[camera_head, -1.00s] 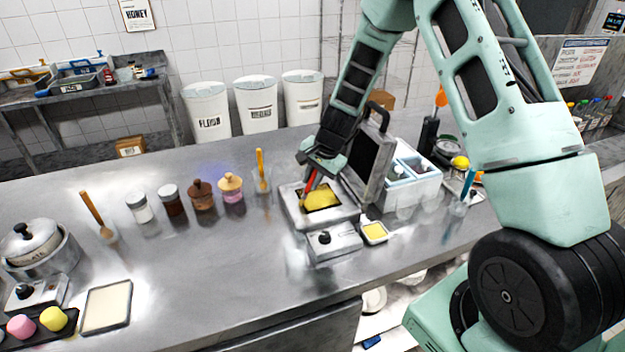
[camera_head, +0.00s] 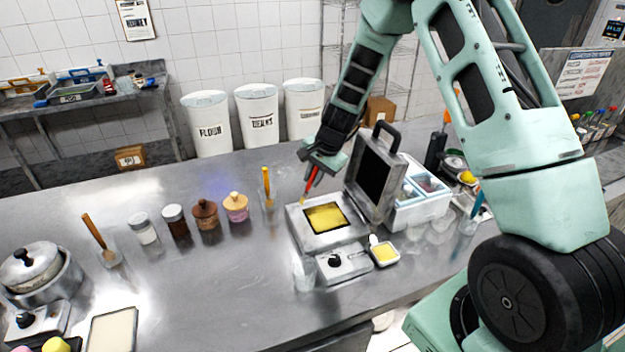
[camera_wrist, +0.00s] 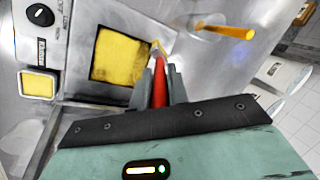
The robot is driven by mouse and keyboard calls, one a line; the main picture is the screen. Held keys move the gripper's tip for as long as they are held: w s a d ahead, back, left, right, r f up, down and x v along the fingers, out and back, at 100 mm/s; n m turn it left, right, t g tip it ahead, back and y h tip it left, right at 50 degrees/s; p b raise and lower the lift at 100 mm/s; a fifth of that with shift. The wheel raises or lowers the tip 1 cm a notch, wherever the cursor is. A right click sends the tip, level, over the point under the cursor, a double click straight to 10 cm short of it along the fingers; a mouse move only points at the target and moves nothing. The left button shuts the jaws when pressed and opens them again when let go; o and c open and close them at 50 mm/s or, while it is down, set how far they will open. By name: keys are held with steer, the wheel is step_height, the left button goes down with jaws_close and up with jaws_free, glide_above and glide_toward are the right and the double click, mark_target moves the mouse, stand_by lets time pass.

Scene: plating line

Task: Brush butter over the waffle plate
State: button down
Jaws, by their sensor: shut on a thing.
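The waffle maker (camera_head: 297,222) stands on the steel counter with its dark lid (camera_head: 376,178) raised. Its waffle plate (camera_head: 325,217) looks yellow over most of its face, and it also shows in the wrist view (camera_wrist: 118,56). My gripper (camera_head: 311,172) is shut on a red-handled brush (camera_head: 310,184). The brush (camera_wrist: 159,82) points down, with its pale yellow tip by the plate's back left edge; I cannot tell whether it touches. A small square dish of yellow butter (camera_head: 384,253) sits at the right of the front control box, also in the wrist view (camera_wrist: 39,84).
A clear glass (camera_head: 304,273) stands by the control box (camera_head: 343,262). A holder with an orange-handled tool (camera_head: 267,188) is left of the waffle maker, near several jars (camera_head: 206,214). A white bin box (camera_head: 424,207) is to the right. The counter's front middle is clear.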

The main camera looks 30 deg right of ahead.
steer(key=shift+r+p, duration=1.4)
steer(key=shift+r, duration=0.95)
steer(key=shift+s, duration=0.1)
